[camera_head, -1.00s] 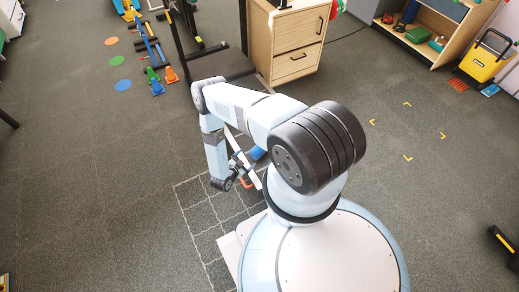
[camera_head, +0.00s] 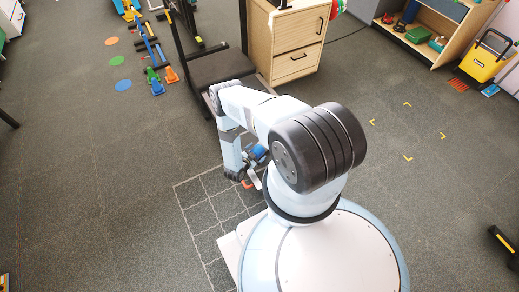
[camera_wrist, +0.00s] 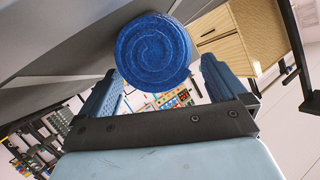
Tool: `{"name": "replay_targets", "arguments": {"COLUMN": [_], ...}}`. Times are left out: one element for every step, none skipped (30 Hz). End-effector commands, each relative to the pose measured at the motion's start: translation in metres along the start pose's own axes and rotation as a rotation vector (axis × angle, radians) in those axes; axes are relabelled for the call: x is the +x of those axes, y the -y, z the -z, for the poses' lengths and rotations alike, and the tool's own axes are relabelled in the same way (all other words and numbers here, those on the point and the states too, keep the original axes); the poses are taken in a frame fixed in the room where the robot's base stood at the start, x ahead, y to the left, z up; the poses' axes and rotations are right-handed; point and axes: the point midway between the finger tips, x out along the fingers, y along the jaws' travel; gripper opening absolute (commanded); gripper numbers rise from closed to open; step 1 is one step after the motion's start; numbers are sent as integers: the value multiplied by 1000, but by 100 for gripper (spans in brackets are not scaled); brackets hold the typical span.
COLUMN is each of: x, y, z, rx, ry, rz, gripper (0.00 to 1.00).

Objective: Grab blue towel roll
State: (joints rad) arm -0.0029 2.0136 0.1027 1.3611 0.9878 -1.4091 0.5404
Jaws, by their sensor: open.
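The blue towel roll (camera_wrist: 153,52) fills the upper middle of the wrist view, its spiral end facing the camera. It also shows as a small blue patch (camera_head: 259,152) beside my arm in the head view, partly hidden. My gripper (camera_wrist: 158,74) is open, with one blue finger on each side of the roll's lower part in the picture. The roll lies between or just beyond the fingertips; I cannot tell whether they touch it. In the head view the gripper is mostly hidden behind my arm.
A grey surface (camera_wrist: 60,50) slopes across the left of the wrist view beside the roll. A wooden drawer cabinet (camera_head: 298,45) and a dark treadmill-like platform (camera_head: 222,68) stand beyond my arm. Floor at left is largely clear, with coloured dots and cones (camera_head: 171,74).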

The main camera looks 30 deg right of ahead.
Motion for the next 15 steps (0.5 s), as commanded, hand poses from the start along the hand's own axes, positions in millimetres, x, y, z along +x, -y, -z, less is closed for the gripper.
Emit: {"name": "replay_targets", "arguments": {"x": [7,11,16,21,25,30,34,37,39,40,41,41,41,41,41], "y": [-1,-1,-2,-2,-2,-2,-2,-2,-2,-2,-2,-2,-1,-1,-1], "z": [1,1,1,2,2,2,2,1,1,1,1,1,1,1,1], "rx": [2,2,1,1,2,2,2,2,2,1,1,0,0,0,0], "ry": [-1,-1,-1,-2,-2,-2,-1,-1,-1,-1,0,0,0,0,0], "rz": [-1,-1,-1,-1,-1,-1,-2,-1,0,0,0,1,1,1,0], "gripper": [98,98,98,98,98,98,98,98,98,98,98,98,98,98,98]}}
